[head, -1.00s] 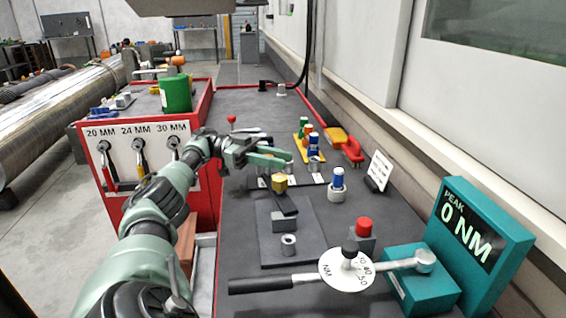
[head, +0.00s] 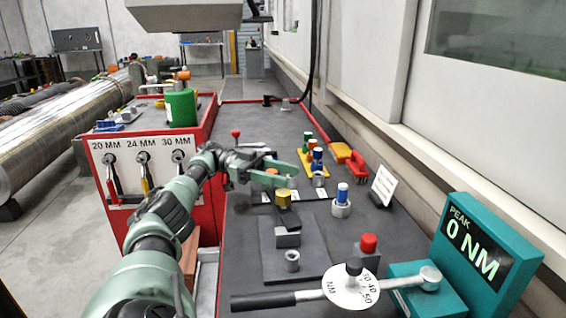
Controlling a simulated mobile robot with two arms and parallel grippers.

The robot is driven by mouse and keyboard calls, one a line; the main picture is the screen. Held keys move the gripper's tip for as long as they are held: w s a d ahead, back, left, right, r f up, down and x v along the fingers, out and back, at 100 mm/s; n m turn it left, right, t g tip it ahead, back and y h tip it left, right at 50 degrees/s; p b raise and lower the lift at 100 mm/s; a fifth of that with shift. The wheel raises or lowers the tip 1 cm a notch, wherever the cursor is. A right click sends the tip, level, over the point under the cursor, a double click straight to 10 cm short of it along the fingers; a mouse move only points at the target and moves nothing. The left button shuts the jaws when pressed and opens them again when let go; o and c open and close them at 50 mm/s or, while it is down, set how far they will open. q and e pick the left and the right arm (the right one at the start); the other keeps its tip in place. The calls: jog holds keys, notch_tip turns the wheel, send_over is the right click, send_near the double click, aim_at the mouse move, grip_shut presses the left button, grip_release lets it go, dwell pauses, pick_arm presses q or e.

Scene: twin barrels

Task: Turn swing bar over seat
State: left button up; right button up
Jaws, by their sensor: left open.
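The swing bar (head: 289,214) is a short dark bar above a dark base plate (head: 316,247), with a brass-coloured block (head: 283,198) at its far end. The seat looks to be the small grey ring (head: 292,261) on the near part of the plate. A grey block (head: 287,240) stands between the bar and the ring, and the ring's top is uncovered. My left gripper (head: 288,170) is open and empty, beyond the brass block and apart from it. Its fingers point right. My right gripper is out of view.
A torque wrench (head: 264,301) with a white dial lies in front, joined to a teal tester (head: 480,255). A blue-topped part in a grey ring (head: 341,207) and a white card (head: 383,184) stand right. A red cabinet (head: 208,130) with hanging wrenches is left.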

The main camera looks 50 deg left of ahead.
pick_arm(q)
notch_tip(320, 180, up, 20)
jog(key=p, duration=0.6)
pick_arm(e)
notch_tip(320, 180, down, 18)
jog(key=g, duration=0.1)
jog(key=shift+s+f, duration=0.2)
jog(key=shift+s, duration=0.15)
pick_arm(q)
jog(key=shift+f, duration=0.1)
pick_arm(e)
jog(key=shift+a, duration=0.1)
